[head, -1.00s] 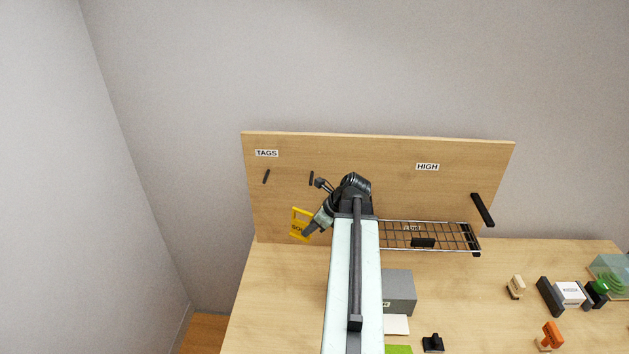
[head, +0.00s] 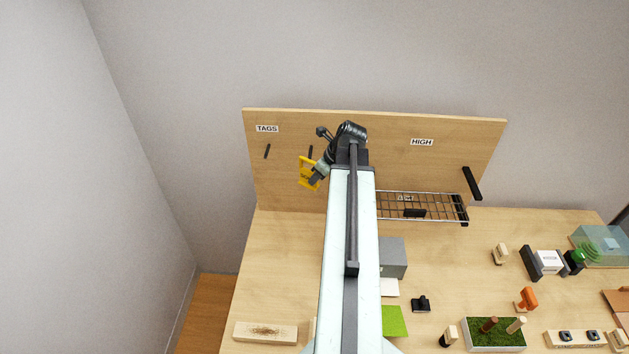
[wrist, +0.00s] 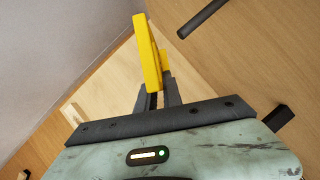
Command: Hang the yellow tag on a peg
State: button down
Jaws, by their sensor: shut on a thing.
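The yellow tag (head: 309,173) is a flat yellow frame held in my gripper (head: 316,180), in front of the wooden backboard. In the wrist view the yellow tag (wrist: 151,55) stands up from between the dark fingers of my gripper (wrist: 158,90), seen nearly edge-on. Two dark pegs stick out of the board near the TAGS label: the left peg (head: 267,151) and the right peg (head: 311,152). In the head view the tag is just below the right peg. A dark peg also shows in the wrist view (wrist: 202,18), right of the tag and apart from it.
A wire shelf (head: 420,205) and a longer dark peg (head: 472,183) near the HIGH label (head: 422,142) are to the right. A grey box (head: 392,257) and several small objects stand on the table (head: 265,270).

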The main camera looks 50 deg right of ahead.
jog(key=w+d+f+b, duration=0.1)
jog(key=w+d, duration=0.4)
jog(key=d, duration=0.1)
jog(key=shift+d+f, duration=0.15)
jog(key=shift+f, duration=0.1)
dwell(0.5)
dwell(0.4)
jog(key=c, duration=1.4)
grip_release()
jog(key=shift+r, duration=0.1)
jog(key=p+v, duration=0.6)
jog(key=v, duration=0.1)
jog(key=shift+s+r, duration=0.25)
